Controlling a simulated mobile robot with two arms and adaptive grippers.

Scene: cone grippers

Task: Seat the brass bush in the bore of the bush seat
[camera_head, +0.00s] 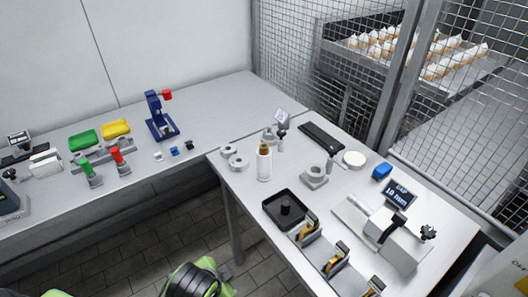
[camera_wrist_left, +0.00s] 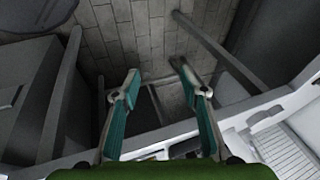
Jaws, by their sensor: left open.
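Several brass-coloured pieces (camera_head: 308,230) show in upright grey holders at the front of the right table. They are too small for me to tell which, if any, is the brass bush. A grey block with a raised round collar (camera_head: 315,177) stands mid-table and looks like the bush seat; I cannot see clearly into its bore. My left gripper (camera_wrist_left: 157,74) is open and empty in the left wrist view, with floor and furniture edges beyond its fingers. It is apart from these objects. My right gripper is in neither view.
A blue press (camera_head: 157,120) stands on the left bench. A mesh fence (camera_head: 300,60) rises behind.

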